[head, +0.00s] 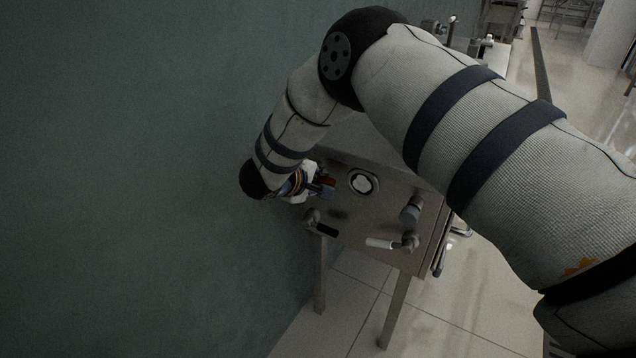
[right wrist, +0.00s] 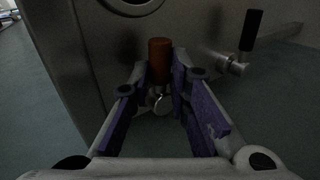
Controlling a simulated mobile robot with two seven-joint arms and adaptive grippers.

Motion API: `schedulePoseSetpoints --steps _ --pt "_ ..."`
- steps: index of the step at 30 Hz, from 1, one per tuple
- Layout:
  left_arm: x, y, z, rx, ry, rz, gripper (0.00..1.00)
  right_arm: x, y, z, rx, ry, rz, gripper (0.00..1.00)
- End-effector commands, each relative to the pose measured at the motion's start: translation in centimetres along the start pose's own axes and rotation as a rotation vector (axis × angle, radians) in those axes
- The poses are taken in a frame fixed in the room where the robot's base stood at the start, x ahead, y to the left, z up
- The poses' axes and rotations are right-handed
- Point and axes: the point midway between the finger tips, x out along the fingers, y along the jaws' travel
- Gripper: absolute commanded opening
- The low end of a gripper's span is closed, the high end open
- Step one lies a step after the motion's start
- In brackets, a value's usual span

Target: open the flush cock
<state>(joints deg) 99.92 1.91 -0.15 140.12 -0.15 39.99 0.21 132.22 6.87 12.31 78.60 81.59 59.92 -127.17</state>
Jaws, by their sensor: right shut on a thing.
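The separator's metal front panel (head: 385,205) carries several small valves. My right gripper (head: 325,188) is at the panel's upper left, beside the wall. In the right wrist view my gripper (right wrist: 161,85) has its two purple-padded fingers on either side of an orange-brown cock handle (right wrist: 160,55), closed on it. A round metal fitting (right wrist: 159,101) shows below the handle, between the fingers. The handle's far end and its joint to the panel are partly hidden. Nothing in the frames labels which valve is the flush cock. My left gripper is not in view.
A black-handled valve (head: 326,230) sits just below my right gripper. A white-handled valve (head: 381,243) and a grey knob (head: 410,214) are further right. A round port (head: 363,182) is beside the gripper. The green wall (head: 150,180) is close on the left.

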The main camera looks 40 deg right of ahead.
Motion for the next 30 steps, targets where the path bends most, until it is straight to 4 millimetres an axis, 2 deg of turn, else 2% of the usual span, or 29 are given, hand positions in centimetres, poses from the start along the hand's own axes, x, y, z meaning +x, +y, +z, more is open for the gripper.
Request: schedulePoseSetpoints --steps 20,21,24,30 --pt "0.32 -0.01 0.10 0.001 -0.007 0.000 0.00 -0.11 0.34 -0.04 -0.052 -0.034 0.004 0.00" --pt "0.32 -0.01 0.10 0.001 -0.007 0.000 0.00 -0.11 0.34 -0.04 -0.051 -0.034 0.004 0.19" --pt "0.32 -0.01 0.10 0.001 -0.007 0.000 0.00 -0.10 0.32 -0.04 -0.051 -0.034 0.004 0.37" --pt "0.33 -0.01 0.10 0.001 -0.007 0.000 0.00 -0.10 0.24 -0.05 -0.051 -0.034 0.002 0.37"
